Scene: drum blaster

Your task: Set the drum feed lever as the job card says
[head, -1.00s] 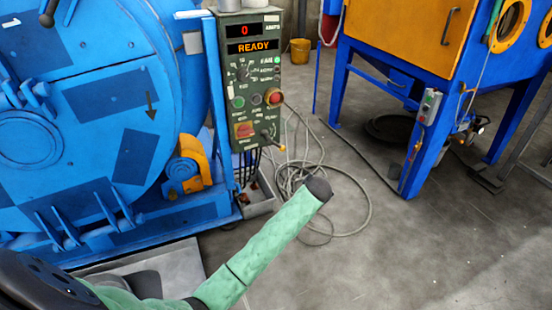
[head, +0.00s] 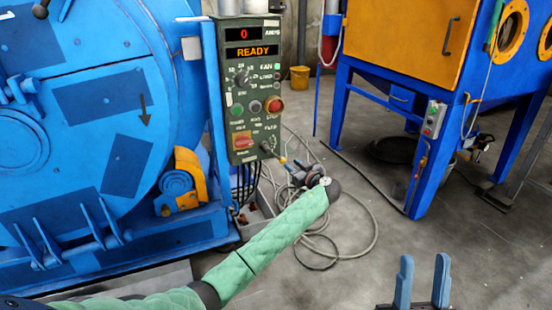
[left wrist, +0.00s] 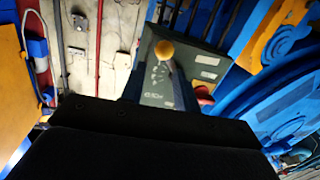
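The drum feed lever (head: 270,150) sticks out low on the right of the green control box (head: 234,112), with a yellow-orange knob at its tip. In the left wrist view the round yellow knob (left wrist: 164,50) shows between my left fingers, with the panel behind it. My left gripper (head: 291,164) is close by the knob, fingers apart; I cannot tell whether they touch it. My right gripper (head: 423,282) is open and empty at the bottom right, two blue fingers pointing up. The box displays read "0" and "READY". No job card is readable.
The big blue drum machine (head: 100,95) stands left of the control box. A red emergency button (head: 273,104) and a red-yellow switch (head: 242,141) sit near the lever. Cables (head: 340,240) loop on the floor. A blue-and-orange cabinet (head: 400,40) stands at right.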

